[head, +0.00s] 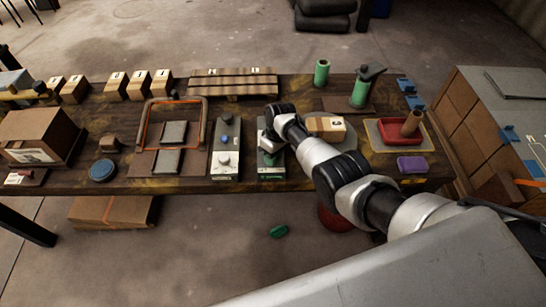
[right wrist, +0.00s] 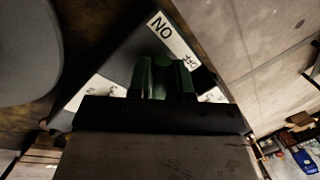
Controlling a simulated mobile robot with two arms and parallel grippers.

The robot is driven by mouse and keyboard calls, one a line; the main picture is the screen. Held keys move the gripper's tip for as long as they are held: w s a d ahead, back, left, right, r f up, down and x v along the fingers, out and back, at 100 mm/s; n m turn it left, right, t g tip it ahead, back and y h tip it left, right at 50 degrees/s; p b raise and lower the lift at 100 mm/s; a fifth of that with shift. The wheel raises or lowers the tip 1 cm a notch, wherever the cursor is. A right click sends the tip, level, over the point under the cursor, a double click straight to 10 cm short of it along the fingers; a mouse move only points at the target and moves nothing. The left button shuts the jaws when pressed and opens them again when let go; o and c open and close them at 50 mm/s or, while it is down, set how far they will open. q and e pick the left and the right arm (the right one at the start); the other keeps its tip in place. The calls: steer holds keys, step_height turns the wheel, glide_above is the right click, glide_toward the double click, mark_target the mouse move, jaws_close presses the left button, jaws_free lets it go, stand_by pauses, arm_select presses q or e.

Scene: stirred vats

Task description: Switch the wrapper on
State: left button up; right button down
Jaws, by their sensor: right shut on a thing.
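My right gripper (head: 268,147) is over a small control box (head: 272,173) with a green top at the table's front edge. In the right wrist view the gripper (right wrist: 163,82) is shut on a green knob on the box. A white label (right wrist: 172,36) beside the knob reads "NO" in this view, which may be "ON" upside down. The knob's exact setting is hidden by the fingers. An orange-edged frame (head: 148,122) with two grey pads (head: 173,133) stands to the left; I cannot tell whether it is the wrapper. My left gripper is not in view.
A second panel (head: 226,165) with knobs and a blue button stands just left. A small carton (head: 326,126) is right of my wrist.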

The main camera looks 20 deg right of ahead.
steer(key=shift+a, duration=0.1)
stand_by(0.3)
steer(key=c, duration=1.1)
jaws_free()
steer(key=shift+r, duration=0.1)
steer(key=shift+r, duration=0.3)
step_height(320, 180, up, 10)
steer(key=w+d+p, duration=0.1)
steer(key=shift+d+p, duration=0.35)
steer(key=shift+d, duration=0.05)
steer(key=shift+f, duration=0.1)
